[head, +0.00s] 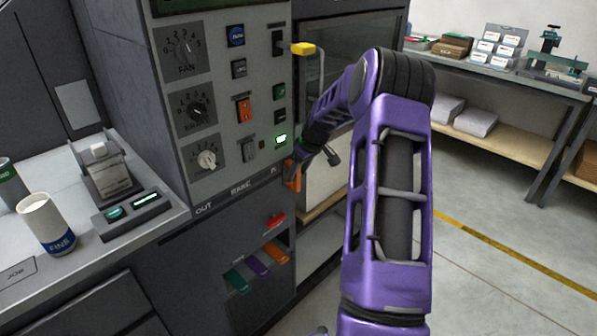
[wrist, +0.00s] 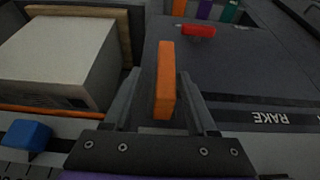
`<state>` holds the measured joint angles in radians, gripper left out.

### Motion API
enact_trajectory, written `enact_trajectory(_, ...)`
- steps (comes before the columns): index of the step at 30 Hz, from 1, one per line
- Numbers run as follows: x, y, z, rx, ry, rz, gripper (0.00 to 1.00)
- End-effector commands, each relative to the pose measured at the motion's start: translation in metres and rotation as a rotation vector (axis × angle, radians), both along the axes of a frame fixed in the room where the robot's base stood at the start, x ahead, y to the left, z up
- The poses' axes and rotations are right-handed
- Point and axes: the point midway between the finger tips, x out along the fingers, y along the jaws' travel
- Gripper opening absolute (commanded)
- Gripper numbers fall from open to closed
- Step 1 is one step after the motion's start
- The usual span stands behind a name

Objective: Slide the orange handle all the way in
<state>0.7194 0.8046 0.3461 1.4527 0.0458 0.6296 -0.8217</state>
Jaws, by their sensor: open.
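The orange handle (wrist: 165,80) stands upright in the wrist view, between the two fingers of my gripper (wrist: 161,88). The fingers are open, with a gap on each side of the handle. In the head view the orange handle (head: 293,176) shows at the right end of the labelled strip (head: 238,190), which reads OUT and RAKE, with a third label partly hidden. My gripper (head: 304,160) is beside it, largely hidden by my purple arm.
A red handle (head: 275,220) and green, purple and orange tabs (head: 257,266) are below the strip. Knobs and switches cover the panel (head: 225,90) above. A yellow handle (head: 303,48) sticks out higher up. A blue knob (wrist: 27,135) and a pale block (wrist: 62,55) lie beside my gripper.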

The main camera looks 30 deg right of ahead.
Motion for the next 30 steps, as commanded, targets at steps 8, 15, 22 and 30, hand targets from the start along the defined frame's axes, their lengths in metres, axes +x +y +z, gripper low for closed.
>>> enact_trajectory(8, -0.012, -0.004, 0.033, -0.003, -0.002, 0.0, 0.57)
enact_trajectory(15, -0.034, -0.011, 0.089, -0.004, -0.004, -0.002, 0.57)
enact_trajectory(22, -0.053, -0.016, 0.134, -0.003, -0.003, -0.002, 0.57)
enact_trajectory(30, -0.063, -0.019, 0.159, -0.002, -0.002, -0.002, 0.57)
